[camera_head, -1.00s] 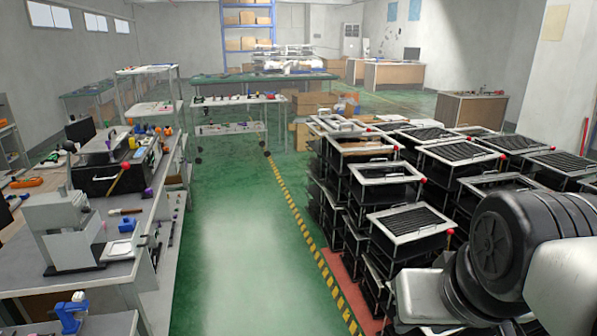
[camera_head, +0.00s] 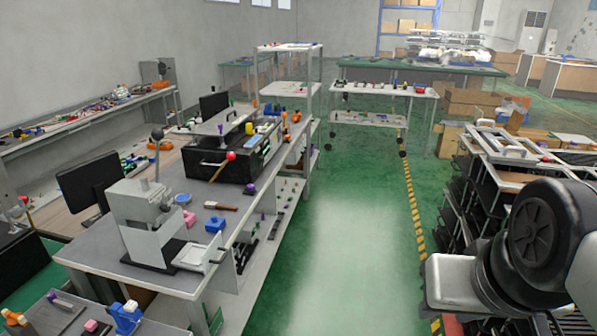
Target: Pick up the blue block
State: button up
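A small blue block (camera_head: 214,224) sits on the grey workbench (camera_head: 90,248), to the right of the silver lever press (camera_head: 150,215). A pink block (camera_head: 190,217) is just left of it. A brown-handled tool lies behind it. A second blue item (camera_head: 126,318) with a white top stands on a lower surface at the bottom left. I cannot tell if it is a plain block. My gripper is out of view; only dark and grey links of my arm show at the lower right.
A black box (camera_head: 225,165) with a red-knobbed lever stands behind the block. A black monitor (camera_head: 92,187) is at the left. The green aisle (camera_head: 365,235) is clear. Stacked black crates (camera_head: 480,190) line the right side, and a wheeled cart (camera_head: 385,90) stands beyond.

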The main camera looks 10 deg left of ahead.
aim_at(215, 228)
jog(key=i+u, duration=0.9)
jog(key=i+l+u, duration=0.2)
jog(key=u, duration=0.25)
jog(key=i+l+u, duration=0.65)
jog(key=l+u, duration=0.3)
jog(key=i+l+u, duration=0.2)
jog(key=l+u, duration=0.2)
jog(key=l, duration=0.15)
jog(key=i+l+u, duration=0.2)
jog(key=l, duration=0.15)
